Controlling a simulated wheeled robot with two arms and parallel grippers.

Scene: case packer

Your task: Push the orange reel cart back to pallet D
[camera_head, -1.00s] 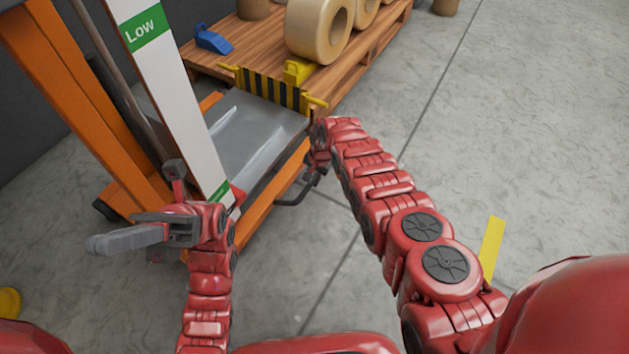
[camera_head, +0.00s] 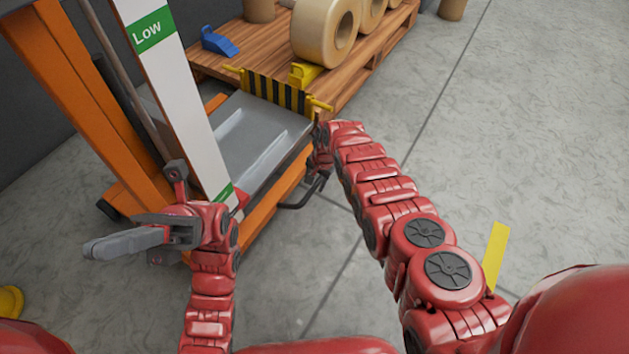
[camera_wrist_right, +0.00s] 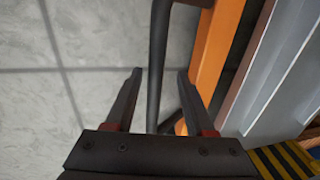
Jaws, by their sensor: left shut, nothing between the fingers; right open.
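The orange reel cart (camera_head: 275,213) has a grey platform (camera_head: 250,135), a tall mast and a white panel marked "Low". Its platform end is close to a wooden pallet (camera_head: 365,62) with tan reels; whether they touch is unclear. No letter D is visible. My left gripper (camera_head: 90,250) is shut and empty, in front of the mast. My right gripper (camera_wrist_right: 160,72) is open at the cart's near side, in the right wrist view. A dark bar (camera_wrist_right: 158,50) of the cart runs between its fingers; contact is unclear. In the head view the right fingers are mostly hidden.
A yellow-black striped barrier (camera_head: 275,92) and yellow block (camera_head: 304,74) stand where cart and pallet meet. A blue object (camera_head: 218,42) lies on the pallet. A yellow strip (camera_head: 495,255) marks the floor. Floor to the right is clear; a dark wall is at left.

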